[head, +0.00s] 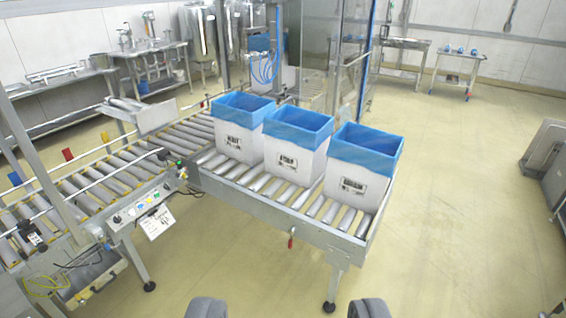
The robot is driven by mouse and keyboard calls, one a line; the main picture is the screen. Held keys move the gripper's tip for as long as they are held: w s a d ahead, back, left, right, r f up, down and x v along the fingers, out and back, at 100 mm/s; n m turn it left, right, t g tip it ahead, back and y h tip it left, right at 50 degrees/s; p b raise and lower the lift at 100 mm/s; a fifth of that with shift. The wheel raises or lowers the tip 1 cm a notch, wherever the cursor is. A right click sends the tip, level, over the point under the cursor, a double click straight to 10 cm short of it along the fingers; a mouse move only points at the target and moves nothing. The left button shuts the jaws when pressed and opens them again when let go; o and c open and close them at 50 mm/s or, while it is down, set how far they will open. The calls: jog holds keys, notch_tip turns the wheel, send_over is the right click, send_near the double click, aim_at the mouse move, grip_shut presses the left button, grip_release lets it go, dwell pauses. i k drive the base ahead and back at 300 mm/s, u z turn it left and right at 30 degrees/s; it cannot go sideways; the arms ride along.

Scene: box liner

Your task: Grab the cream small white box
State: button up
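Three white boxes with blue liners folded over their rims stand upright in a row on a roller conveyor (325,210). They are the left box (236,142), the middle box (290,160) and the right box (355,182). Each has a dark printed label on its front. They look alike in size and colour, so I cannot tell which one is the cream small box. My gripper (288,308) shows at the bottom edge as two dark grey fingertips set wide apart. Nothing is between them, and the boxes are well beyond them.
A longer roller conveyor (95,178) joins at the left, with a control panel (140,203) near the corner. Steel tables and tanks (203,45) stand at the back. The floor (450,230) at the right is clear up to a grey object (545,155).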

aim_at(363, 160)
jog(key=u, duration=0.05)
jog(key=i, duration=1)
jog(key=z, duration=0.05)
